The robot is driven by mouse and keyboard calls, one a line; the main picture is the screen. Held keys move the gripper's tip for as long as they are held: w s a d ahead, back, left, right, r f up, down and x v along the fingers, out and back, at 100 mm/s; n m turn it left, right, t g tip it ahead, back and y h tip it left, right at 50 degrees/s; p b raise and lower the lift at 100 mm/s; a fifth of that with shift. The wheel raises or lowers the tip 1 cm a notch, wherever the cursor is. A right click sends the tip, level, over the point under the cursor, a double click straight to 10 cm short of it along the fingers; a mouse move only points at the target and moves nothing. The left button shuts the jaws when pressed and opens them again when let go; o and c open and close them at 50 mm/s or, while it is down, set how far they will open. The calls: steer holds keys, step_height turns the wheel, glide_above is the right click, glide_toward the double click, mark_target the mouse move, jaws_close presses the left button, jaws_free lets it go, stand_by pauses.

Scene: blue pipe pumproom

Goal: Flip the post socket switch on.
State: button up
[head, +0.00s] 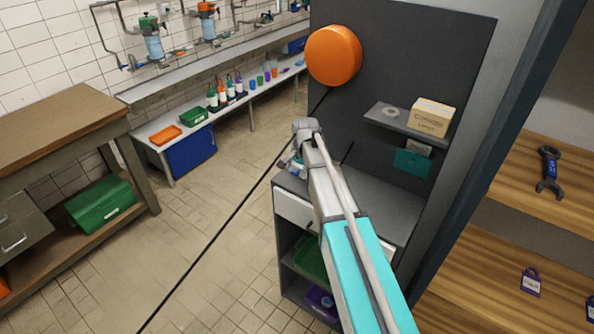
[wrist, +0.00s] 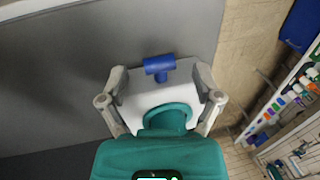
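A white box (wrist: 136,91) with a round teal part shows in the wrist view. A blue T-shaped lever (wrist: 158,66) sticks out at its far edge and looks like the post socket switch. My gripper (wrist: 161,76) is open, with one finger on each side of the white box and nothing seen held between them. I cannot tell whether the fingers touch the box. In the head view my gripper (head: 305,127) is in front of the dark grey panel's left side. The box is mostly hidden there behind my arm.
An orange disc (head: 333,55) is on the panel above my gripper. A shelf (head: 386,117) holds a cardboard box (head: 431,117). A grey counter (head: 385,207) lies below. A thin black line crosses the view diagonally. The tiled floor at left is clear.

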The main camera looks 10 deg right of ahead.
steer(key=c, duration=0.8)
steer(key=shift+w+d+g+y, duration=0.1)
steer(key=shift+w+g+y, duration=0.05)
steer(key=shift+g+y, duration=0.4)
steer(key=o, duration=1.1)
steer(key=shift+t, duration=0.25)
